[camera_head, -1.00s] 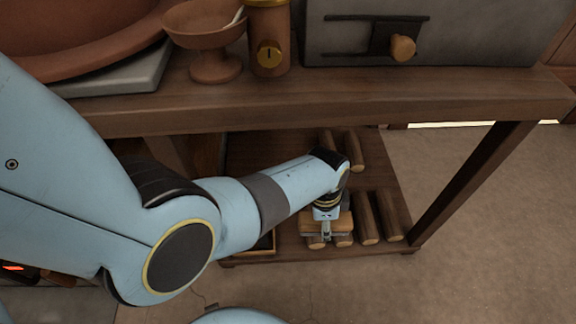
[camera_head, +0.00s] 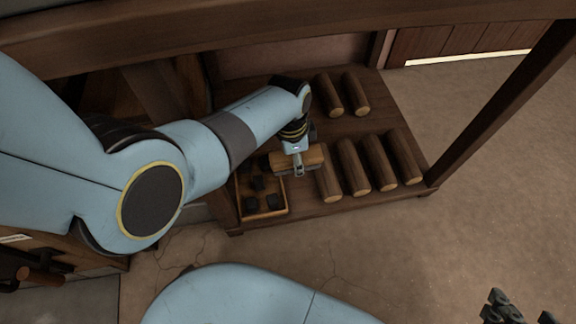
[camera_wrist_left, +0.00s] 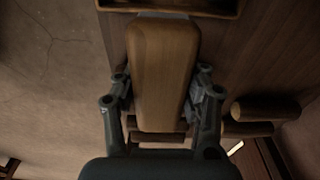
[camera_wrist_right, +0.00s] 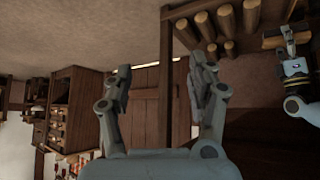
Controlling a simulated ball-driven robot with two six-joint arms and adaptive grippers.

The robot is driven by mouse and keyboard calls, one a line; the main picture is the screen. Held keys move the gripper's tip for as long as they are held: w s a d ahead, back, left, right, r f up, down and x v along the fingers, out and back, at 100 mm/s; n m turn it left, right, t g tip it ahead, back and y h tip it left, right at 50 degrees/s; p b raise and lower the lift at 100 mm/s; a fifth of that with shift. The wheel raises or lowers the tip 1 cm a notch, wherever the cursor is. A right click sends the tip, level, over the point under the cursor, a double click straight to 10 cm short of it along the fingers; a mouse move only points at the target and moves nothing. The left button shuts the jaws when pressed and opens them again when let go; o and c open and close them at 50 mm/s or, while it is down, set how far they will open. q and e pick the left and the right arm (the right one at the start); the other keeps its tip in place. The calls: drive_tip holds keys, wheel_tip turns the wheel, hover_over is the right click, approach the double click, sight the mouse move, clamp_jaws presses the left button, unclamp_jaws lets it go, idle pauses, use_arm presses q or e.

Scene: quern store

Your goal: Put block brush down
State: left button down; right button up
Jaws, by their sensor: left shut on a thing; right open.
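The block brush (camera_head: 313,156) is a brown wooden block with a paler underside edge, over the low shelf (camera_head: 310,212) between the small tray and the leftmost front log. My left gripper (camera_head: 299,170) is shut on it. In the left wrist view the fingers (camera_wrist_left: 160,112) press on both long sides of the block (camera_wrist_left: 163,65). The gap between brush and shelf cannot be judged. The right wrist view also shows the brush (camera_wrist_right: 286,38). My right gripper (camera_head: 521,312) is at the lower right corner, open and empty; its spread fingers show in the right wrist view (camera_wrist_right: 162,72).
A shallow wooden tray (camera_head: 266,217) with several dark lumps sits at the shelf's left end. Several wooden logs (camera_head: 353,168) lie in a front row, with two more behind (camera_head: 329,95). A table leg (camera_head: 500,110) rises at the right. Shelf between the log rows looks bare.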

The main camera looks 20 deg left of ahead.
use_arm(q)
drive_tip(key=shift+d+f, duration=0.1)
drive_tip(key=shift+f, duration=0.15)
drive_tip(key=shift+f+b, duration=0.7)
drive_tip(key=shift+b, duration=0.2)
drive_tip(key=shift+s+f+b, duration=0.1)
drive_tip(key=shift+f+b, duration=0.2)
drive_tip(key=shift+f, duration=0.05)
drive_tip(key=shift+f+b, duration=0.65)
drive_tip(key=shift+b, duration=0.15)
drive_tip(key=shift+r, duration=0.1)
use_arm(e)
drive_tip(key=w+a+r+n+t+y, duration=0.1)
drive_tip(key=w+r+t, duration=0.3)
drive_tip(key=t, duration=0.3)
drive_tip(key=shift+r, duration=0.3)
use_arm(q)
drive_tip(key=shift+f, duration=0.2)
use_arm(e)
drive_tip(key=shift+w+r+t, duration=0.2)
drive_tip(key=shift+r+t, duration=0.1)
drive_tip(key=shift+r, duration=0.1)
use_arm(q)
drive_tip(key=shift+f, duration=0.15)
use_arm(e)
drive_tip(key=shift+w+a+r, duration=0.1)
drive_tip(key=shift+w+r, duration=0.2)
drive_tip(key=shift+r, duration=0.1)
